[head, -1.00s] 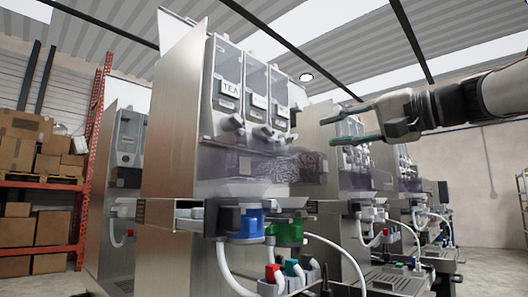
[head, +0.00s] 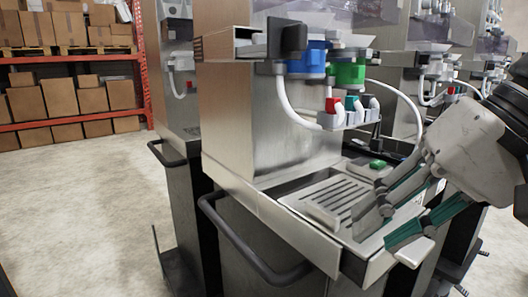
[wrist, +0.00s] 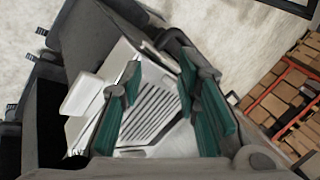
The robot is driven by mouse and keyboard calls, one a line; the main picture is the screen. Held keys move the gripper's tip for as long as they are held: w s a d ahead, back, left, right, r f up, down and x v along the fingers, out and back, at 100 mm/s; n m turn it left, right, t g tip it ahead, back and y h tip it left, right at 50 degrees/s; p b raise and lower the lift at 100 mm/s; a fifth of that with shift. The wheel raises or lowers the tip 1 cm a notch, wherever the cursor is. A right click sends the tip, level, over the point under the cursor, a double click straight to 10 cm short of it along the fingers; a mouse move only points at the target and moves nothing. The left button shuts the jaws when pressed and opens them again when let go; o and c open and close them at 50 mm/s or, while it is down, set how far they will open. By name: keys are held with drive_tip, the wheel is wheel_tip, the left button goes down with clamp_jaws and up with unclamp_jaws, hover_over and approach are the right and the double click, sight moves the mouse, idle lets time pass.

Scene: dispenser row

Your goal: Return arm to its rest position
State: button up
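My gripper (head: 391,236) is at the right of the head view, in front of the drip tray of the nearest dispenser. Its green-padded fingers are apart, with nothing seen between them. In the wrist view, my gripper (wrist: 168,110) is spread open, with the slotted drip tray (wrist: 150,118) behind the gap. The nearest dispenser (head: 255,125) is a steel cabinet with blue and green valves and white hoses. Whether the fingers touch the tray cannot be told.
The slotted tray (head: 325,196) and a black handle rail (head: 255,255) jut out at the front of the dispenser. More dispensers stand behind it. An orange rack (head: 70,121) with cardboard boxes is at the left. The floor (head: 85,220) at the left is clear.

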drive_tip(key=s+d+f+n+g+h, duration=0.1)
drive_tip(key=s+d+f+g+h, duration=0.15)
drive_tip(key=s+f, duration=0.45)
drive_tip(key=s+d+f+n+g+h, duration=0.1)
drive_tip(key=s+d+f+h, duration=0.2)
drive_tip(key=s+f, duration=0.35)
wheel_tip(320, 180, up, 30)
drive_tip(key=t+p, duration=0.4)
drive_tip(key=p, duration=2.4)
drive_tip(key=shift+w+d+p, duration=0.15)
drive_tip(key=shift+w+p, duration=0.05)
drive_tip(key=shift+p, duration=0.2)
